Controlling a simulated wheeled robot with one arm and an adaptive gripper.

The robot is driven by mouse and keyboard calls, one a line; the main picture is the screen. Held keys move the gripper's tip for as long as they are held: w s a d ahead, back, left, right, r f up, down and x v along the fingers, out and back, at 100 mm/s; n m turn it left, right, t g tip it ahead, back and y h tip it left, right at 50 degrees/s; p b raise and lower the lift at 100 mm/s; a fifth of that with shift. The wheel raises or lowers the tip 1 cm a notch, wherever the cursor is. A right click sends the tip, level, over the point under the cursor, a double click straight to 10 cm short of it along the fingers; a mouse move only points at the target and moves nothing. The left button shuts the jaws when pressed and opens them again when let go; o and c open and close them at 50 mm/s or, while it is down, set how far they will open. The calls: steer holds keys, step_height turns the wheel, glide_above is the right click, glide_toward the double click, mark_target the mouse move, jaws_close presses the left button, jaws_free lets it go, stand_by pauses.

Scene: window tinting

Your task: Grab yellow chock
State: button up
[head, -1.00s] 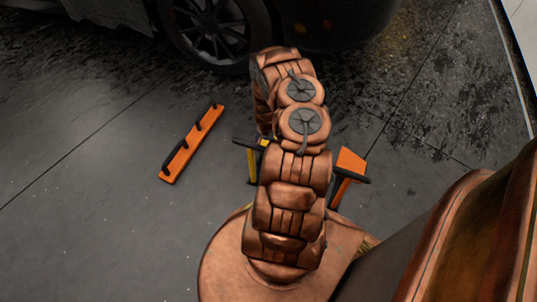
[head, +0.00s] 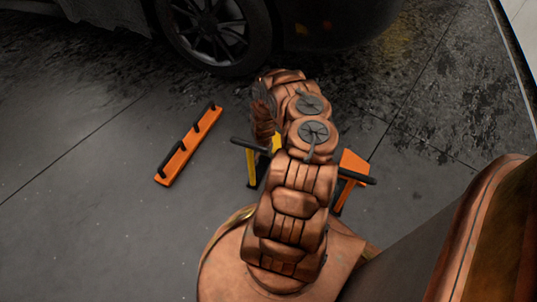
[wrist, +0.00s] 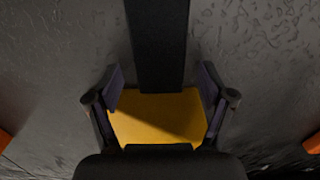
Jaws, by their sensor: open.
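The yellow chock (head: 252,167) stands on the floor just left of my arm in the head view, with a black bar across its top. My arm hides part of it. In the wrist view the yellow chock (wrist: 158,117) lies between the two fingers, with a broad black bar running up from it. My gripper (wrist: 161,88) is open, with one finger on each side of the yellow face. I cannot tell whether either finger touches it. In the head view my gripper (head: 263,128) points down over the chock.
An orange piece with a black bar (head: 353,164) stands right of my arm. A long orange rack with black pegs (head: 188,146) lies on the floor to the left. A dark car's wheel (head: 213,32) is behind.

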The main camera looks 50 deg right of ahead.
steer(key=shift+c, duration=0.4)
jaws_close()
stand_by(0.4)
